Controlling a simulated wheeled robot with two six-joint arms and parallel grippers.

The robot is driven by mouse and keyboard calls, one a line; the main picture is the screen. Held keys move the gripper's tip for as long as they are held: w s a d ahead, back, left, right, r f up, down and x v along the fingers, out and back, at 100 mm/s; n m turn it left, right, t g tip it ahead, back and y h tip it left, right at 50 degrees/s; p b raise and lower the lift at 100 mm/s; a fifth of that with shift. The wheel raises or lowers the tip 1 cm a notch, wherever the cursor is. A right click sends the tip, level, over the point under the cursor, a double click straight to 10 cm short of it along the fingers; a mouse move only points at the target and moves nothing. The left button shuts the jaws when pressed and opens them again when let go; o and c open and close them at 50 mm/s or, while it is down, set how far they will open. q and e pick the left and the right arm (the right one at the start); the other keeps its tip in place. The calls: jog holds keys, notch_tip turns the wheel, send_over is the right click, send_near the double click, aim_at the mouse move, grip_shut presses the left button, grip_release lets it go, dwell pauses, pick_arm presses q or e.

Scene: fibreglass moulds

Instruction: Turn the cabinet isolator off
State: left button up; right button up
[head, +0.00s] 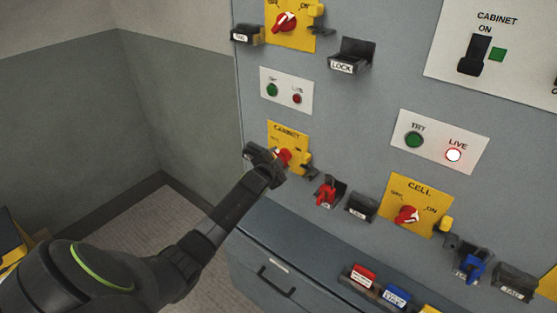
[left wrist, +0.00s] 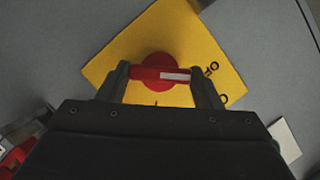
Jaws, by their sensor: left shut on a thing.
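The cabinet isolator is a red rotary handle (left wrist: 158,72) on a yellow plate (head: 291,136) labelled CABINET, on the grey panel. My left gripper (head: 274,158) is at this plate and covers part of it in the head view. In the left wrist view the left gripper (left wrist: 165,78) has one finger at each end of the red bar, shut on it. The white stripe on the bar points to the right of that view. The plate's ON and OFF lettering is partly hidden by the gripper. My right gripper is not in view.
A CELL isolator (head: 407,215) is to the right, with a lit LIVE lamp (head: 453,155) above it. A red padlock (head: 327,193) and a blue padlock (head: 470,266) hang on the panel. A ledge with coloured tags (head: 363,275) is below.

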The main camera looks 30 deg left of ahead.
pick_arm(q)
jog(key=shift+f, duration=0.1)
jog(key=o, duration=1)
jog(key=shift+s, duration=0.15)
jog(key=b+v, duration=0.2)
jog(key=v, duration=1.5)
jog(key=shift+s, duration=0.1)
